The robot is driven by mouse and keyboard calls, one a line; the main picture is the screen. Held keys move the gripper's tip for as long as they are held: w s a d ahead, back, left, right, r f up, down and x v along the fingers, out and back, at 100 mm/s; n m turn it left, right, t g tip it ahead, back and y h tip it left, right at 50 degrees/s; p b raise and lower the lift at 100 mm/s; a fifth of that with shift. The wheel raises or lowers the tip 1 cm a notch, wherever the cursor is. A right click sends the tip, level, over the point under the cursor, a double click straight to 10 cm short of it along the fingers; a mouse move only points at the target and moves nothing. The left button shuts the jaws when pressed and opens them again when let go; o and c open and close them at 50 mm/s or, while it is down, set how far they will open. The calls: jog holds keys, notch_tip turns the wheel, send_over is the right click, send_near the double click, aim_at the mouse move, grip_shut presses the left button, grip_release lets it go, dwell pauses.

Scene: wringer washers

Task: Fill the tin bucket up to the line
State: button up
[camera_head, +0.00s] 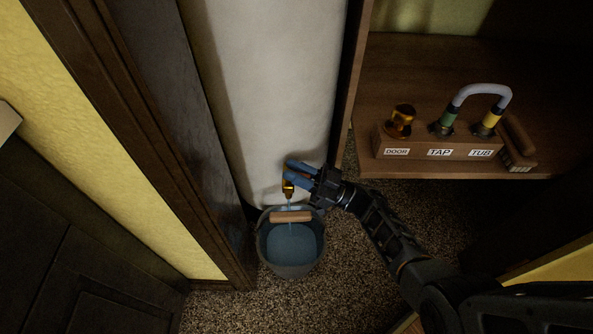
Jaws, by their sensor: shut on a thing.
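The tin bucket (262,250) stands upright on the speckled floor, below a small brass tap (288,187) at the foot of a tall white cylinder (262,90). A thin stream of water (290,204) falls from the tap into the bucket. Bluish water (291,243) fills much of the bucket's inside. The bucket's wooden handle grip (291,216) lies across its far side. I cannot make out a fill line. My gripper (302,172) comes in from the right and is shut on the tap's handle, which its blue fingers mostly hide.
A wooden shelf (440,75) at the right holds a block labelled DOOR (397,152), TAP and TUB, with a grey hose loop (484,88) joining the TAP and TUB fittings. A dark door frame (130,110) stands close on the left. Speckled floor (345,255) is clear right of the bucket.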

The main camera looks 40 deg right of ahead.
grip_shut()
jog(key=shift+w+d+f+n+g+y+b, duration=0.15)
jog(key=shift+f+n+g+y+b, duration=0.1)
jog(key=shift+n+g+y+b, duration=0.7)
jog(key=shift+r+n+g+y+b, duration=0.2)
jog(key=shift+n+g+y+b, duration=0.35)
jog(key=shift+g+y+b, duration=0.6)
jog(key=shift+p, duration=0.3)
jog(key=o, duration=0.6)
grip_release()
jog(key=shift+c, duration=0.2)
jog(key=v, duration=0.7)
jog(key=shift+s+d+b, duration=0.2)
jog(key=shift+d+b, duration=0.15)
